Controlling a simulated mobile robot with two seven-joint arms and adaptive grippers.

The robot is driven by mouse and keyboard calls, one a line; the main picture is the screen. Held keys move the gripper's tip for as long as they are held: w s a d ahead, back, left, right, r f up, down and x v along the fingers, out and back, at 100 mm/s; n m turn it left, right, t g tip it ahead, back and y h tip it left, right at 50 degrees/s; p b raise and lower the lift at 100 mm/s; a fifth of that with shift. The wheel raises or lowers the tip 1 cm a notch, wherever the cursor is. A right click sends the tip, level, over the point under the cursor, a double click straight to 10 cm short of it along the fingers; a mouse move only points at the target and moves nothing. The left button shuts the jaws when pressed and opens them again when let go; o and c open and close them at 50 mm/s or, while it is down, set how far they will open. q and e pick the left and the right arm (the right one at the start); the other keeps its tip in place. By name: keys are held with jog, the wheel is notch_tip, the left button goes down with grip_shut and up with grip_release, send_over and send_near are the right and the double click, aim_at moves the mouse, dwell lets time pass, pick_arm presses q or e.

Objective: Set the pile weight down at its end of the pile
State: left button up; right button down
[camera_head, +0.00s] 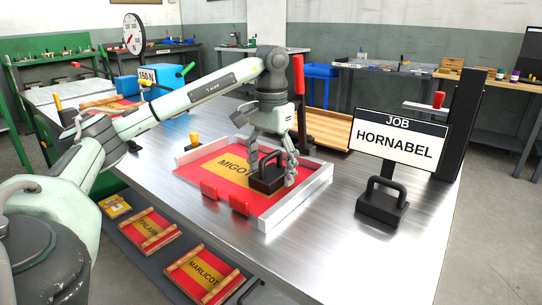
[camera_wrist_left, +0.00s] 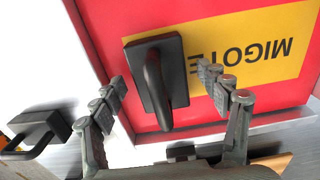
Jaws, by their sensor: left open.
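A black pile weight (camera_head: 267,185) with a loop handle stands on the red and yellow MIGOTE pile (camera_head: 213,160), covering the end of the printed word. My left gripper (camera_head: 271,172) is over it, fingers spread on either side of the weight. In the left wrist view the weight (camera_wrist_left: 157,75) lies between the open fingertips (camera_wrist_left: 160,76), with a visible gap on both sides. The weight looks upright and flat on the sheet. A second black weight (camera_head: 382,207) stands on the bare table at the right; it also shows in the left wrist view (camera_wrist_left: 35,133). My right gripper is out of view.
A pale frame (camera_head: 300,203) with red stops (camera_head: 240,206) edges the pile. The JOB HORNABEL sign (camera_head: 397,143) stands at the right, by a dark post (camera_head: 462,125). Other printed piles (camera_head: 203,272) lie on a lower shelf. The table's front right (camera_head: 335,245) is clear.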

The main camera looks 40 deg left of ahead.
aim_at(271, 154)
pick_arm(q)
notch_tip(271, 154, up, 12)
dwell(0.6)
